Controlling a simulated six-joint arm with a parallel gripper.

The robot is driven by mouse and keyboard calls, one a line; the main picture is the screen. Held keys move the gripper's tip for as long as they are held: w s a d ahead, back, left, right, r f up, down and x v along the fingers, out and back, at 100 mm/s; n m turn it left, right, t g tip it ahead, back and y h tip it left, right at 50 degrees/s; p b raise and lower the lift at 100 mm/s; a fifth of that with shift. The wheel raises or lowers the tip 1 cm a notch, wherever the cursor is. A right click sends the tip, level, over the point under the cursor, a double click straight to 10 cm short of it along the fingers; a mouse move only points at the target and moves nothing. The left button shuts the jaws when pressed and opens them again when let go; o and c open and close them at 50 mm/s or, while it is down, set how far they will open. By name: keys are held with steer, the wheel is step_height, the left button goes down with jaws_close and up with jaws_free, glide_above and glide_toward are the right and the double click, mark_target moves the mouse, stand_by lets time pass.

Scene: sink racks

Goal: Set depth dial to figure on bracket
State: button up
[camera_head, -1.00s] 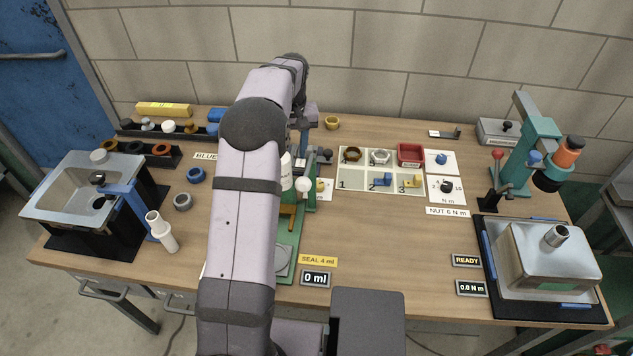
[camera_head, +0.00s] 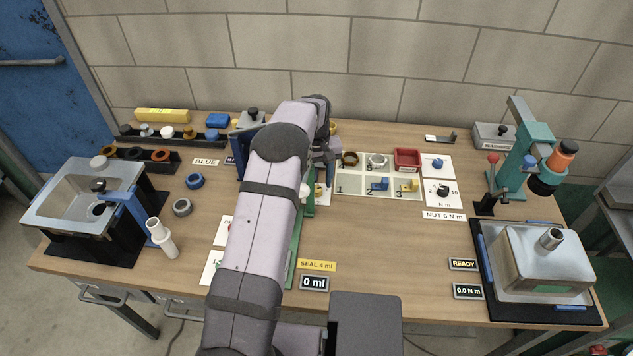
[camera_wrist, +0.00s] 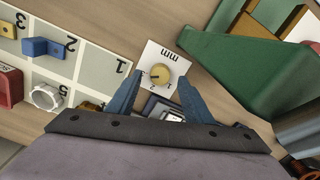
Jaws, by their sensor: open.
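The depth dial (camera_wrist: 160,73) is a round yellow knob on a white card (camera_wrist: 166,54) marked "mm" in the wrist view. A dark pointer mark shows on its left side; the small figures around it are hard to read. My gripper (camera_wrist: 159,82) is open, its two blue fingertips on either side of the dial with gaps visible. In the head view my arm hides most of the dial; part of its card shows (camera_head: 322,196). A blue bracket (camera_head: 379,184) and a yellow bracket (camera_head: 408,185) lie in tray compartments 2 and 3. I cannot read a figure on either.
The green fixture (camera_wrist: 245,68) stands close to the right of the dial in the wrist view. The pale compartment tray (camera_wrist: 95,72) lies to its left. Grey and black parts (camera_wrist: 163,108) show between the finger bases. The bench right of the arm has free room (camera_head: 375,235).

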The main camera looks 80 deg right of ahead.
steer(key=shift+f, duration=0.85)
steer(key=c, duration=1.1)
steer(key=shift+o, duration=0.2)
steer(key=shift+f+n+b, duration=0.1)
steer(key=shift+n+b, duration=0.2)
steer(key=shift+n, duration=2)
steer(key=o, duration=1.1)
steer(key=shift+c, duration=0.2)
steer(key=shift+r+b, duration=0.25)
steer(key=shift+b, duration=0.05)
